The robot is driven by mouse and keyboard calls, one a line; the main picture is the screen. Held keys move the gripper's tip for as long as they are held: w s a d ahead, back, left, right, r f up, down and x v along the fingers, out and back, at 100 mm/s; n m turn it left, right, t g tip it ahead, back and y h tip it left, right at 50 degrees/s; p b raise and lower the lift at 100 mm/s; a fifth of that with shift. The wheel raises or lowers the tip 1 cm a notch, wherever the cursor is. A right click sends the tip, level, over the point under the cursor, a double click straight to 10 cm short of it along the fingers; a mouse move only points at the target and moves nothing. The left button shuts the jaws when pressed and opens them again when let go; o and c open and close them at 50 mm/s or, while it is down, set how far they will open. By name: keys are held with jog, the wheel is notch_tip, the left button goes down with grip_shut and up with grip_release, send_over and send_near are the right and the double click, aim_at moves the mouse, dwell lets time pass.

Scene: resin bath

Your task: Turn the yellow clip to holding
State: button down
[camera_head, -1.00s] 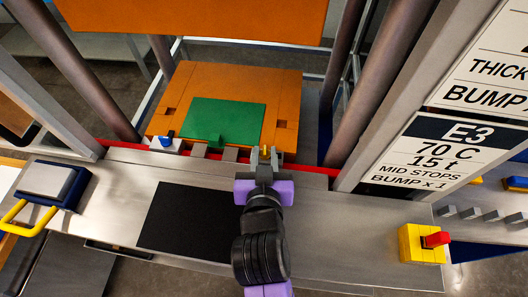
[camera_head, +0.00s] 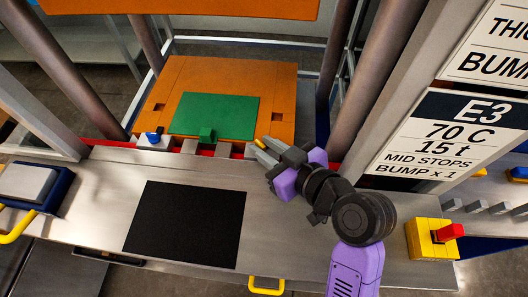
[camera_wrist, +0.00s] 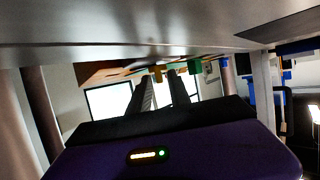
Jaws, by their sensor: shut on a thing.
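The yellow clip (camera_head: 260,143) is a small lever at the front right corner of the orange platen (camera_head: 190,75), mostly hidden by my fingers. My gripper (camera_head: 261,149) comes at it from the lower right, its grey fingers shut on the clip. In the wrist view, the gripper's two dark fingers (camera_wrist: 164,78) reach up to a small yellow piece (camera_wrist: 157,72) at their tips. I cannot tell exactly which way the clip points.
A blue clip (camera_head: 153,137) sits at the platen's front left. A green plate (camera_head: 225,116) lies on the platen. A black mat (camera_head: 185,222) lies on the steel counter. A yellow box with a red knob (camera_head: 432,239) stands right. A thick post (camera_head: 380,90) rises behind my arm.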

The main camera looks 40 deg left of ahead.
jog(key=shift+w+d+f+n+g+b, duration=0.1)
jog(key=shift+w+f+n+g+b, duration=0.05)
jog(key=shift+n+g+b, duration=0.45)
jog(key=shift+g, duration=0.3)
jog(key=c, duration=1.5)
grip_release()
jog(key=shift+c, duration=0.2)
jog(key=shift+b+v, duration=0.75)
jog(key=shift+v, duration=3.2)
